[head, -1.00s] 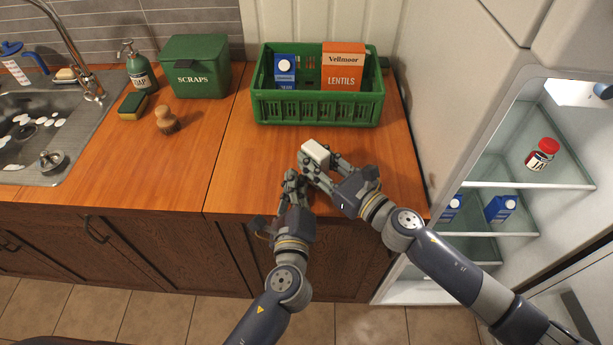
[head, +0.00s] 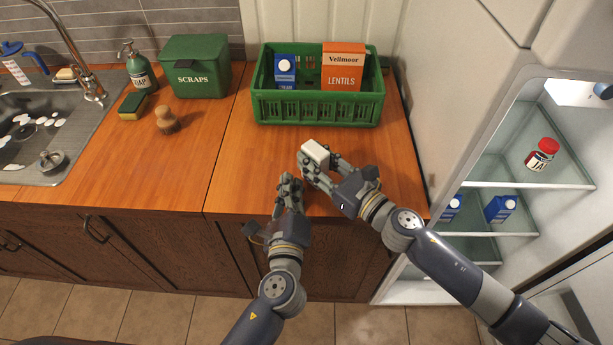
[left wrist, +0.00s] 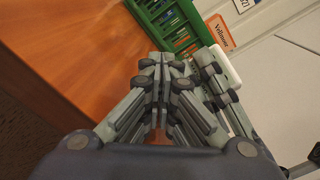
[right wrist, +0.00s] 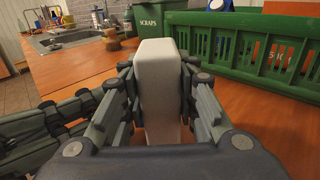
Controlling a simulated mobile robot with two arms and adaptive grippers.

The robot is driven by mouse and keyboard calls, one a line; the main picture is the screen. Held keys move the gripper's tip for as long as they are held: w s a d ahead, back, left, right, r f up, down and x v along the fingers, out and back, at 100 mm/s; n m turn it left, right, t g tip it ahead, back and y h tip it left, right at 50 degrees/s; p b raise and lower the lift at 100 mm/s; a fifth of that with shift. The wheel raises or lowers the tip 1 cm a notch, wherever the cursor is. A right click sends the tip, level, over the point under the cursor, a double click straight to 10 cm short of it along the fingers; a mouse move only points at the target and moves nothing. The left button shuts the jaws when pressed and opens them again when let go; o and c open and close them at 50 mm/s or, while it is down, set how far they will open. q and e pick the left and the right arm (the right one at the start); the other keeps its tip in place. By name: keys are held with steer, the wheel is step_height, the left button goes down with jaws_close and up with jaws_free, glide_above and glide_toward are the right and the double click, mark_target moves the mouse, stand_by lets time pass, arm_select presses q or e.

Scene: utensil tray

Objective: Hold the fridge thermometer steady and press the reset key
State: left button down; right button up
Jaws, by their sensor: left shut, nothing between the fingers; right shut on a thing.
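The fridge thermometer, a small white block (head: 315,152), is held above the counter by my right gripper (head: 317,165). In the right wrist view the thermometer (right wrist: 159,85) stands upright between the two fingers, showing a plain face; no key or display shows there. My left gripper (head: 289,181) is shut and empty, just left of and below the right gripper in the head view, apart from the thermometer. In the left wrist view its fingertips (left wrist: 161,62) meet, with the thermometer's white edge (left wrist: 225,65) to their right, behind my right gripper's fingers.
A green crate (head: 318,108) with a blue carton (head: 285,70) and a lentils box (head: 343,68) stands behind. A scraps bin (head: 194,68), brush (head: 166,120) and sink (head: 40,130) are left. The open fridge (head: 530,185) is right. The counter's middle is clear.

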arm_select(q)
steer(key=shift+s+a, duration=1.8)
arm_select(e)
steer(key=o, duration=1.1)
steer(key=shift+o, duration=0.2)
steer(key=shift+d, duration=0.1)
